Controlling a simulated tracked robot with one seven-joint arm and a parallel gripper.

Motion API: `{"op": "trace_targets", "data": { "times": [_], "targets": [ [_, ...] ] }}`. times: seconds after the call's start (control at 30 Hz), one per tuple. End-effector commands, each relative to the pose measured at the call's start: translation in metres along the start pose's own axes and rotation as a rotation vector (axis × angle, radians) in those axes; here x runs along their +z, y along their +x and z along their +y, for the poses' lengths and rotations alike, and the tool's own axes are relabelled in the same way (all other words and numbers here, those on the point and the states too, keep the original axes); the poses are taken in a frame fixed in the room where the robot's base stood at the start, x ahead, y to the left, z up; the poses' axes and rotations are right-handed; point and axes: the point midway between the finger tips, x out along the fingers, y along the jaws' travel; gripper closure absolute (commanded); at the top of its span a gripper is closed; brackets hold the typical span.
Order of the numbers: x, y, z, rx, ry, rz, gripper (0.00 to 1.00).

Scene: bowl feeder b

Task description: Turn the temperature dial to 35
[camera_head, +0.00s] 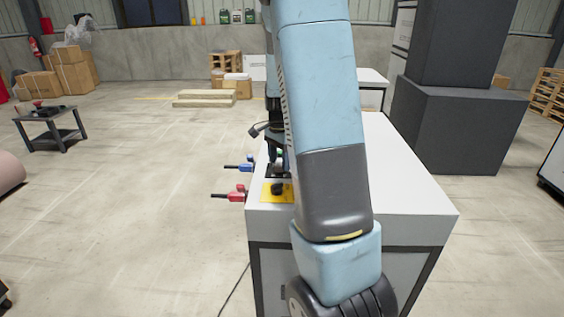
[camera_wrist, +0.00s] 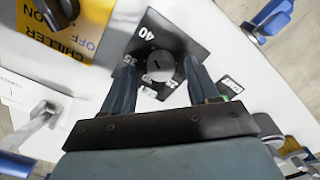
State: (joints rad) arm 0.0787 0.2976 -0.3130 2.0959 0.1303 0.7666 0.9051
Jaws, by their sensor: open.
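The temperature dial (camera_wrist: 152,68) is a round grey knob on a black plate (camera_wrist: 187,40) in the wrist view. White numbers are printed around it; 40 and 35 are readable, and others are partly covered. A small dark mark shows on the knob, but I cannot tell which number it points at. My gripper (camera_wrist: 160,72) is open, with one blue-grey finger on each side of the knob. I cannot tell whether the fingers touch it. In the head view my gripper (camera_head: 277,150) is over the black plate at the left edge of the white-topped cabinet (camera_head: 405,185), partly hidden.
A yellow chiller plate (camera_head: 266,198) with a black switch (camera_head: 278,188) lies beside the dial plate. A red-handled valve (camera_head: 238,194) and a blue-handled valve (camera_head: 241,166) stick out from the cabinet's left side. Dark blocks (camera_head: 460,130) stand behind right. The floor at left is mostly open.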

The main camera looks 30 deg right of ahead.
Motion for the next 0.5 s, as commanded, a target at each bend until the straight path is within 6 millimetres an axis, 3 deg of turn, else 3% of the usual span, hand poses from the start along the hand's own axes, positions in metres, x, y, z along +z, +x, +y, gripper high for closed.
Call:
{"op": "trace_targets", "data": {
  "times": [0.13,0.47,0.5],
  "targets": [
    [-0.0003,0.0097,0.0000,0.000,0.001,0.000,0.40],
    [-0.0005,0.0117,0.0001,-0.001,0.001,0.000,0.40],
    [-0.0005,0.0116,0.0001,-0.001,0.001,0.000,0.44]
  ]
}}
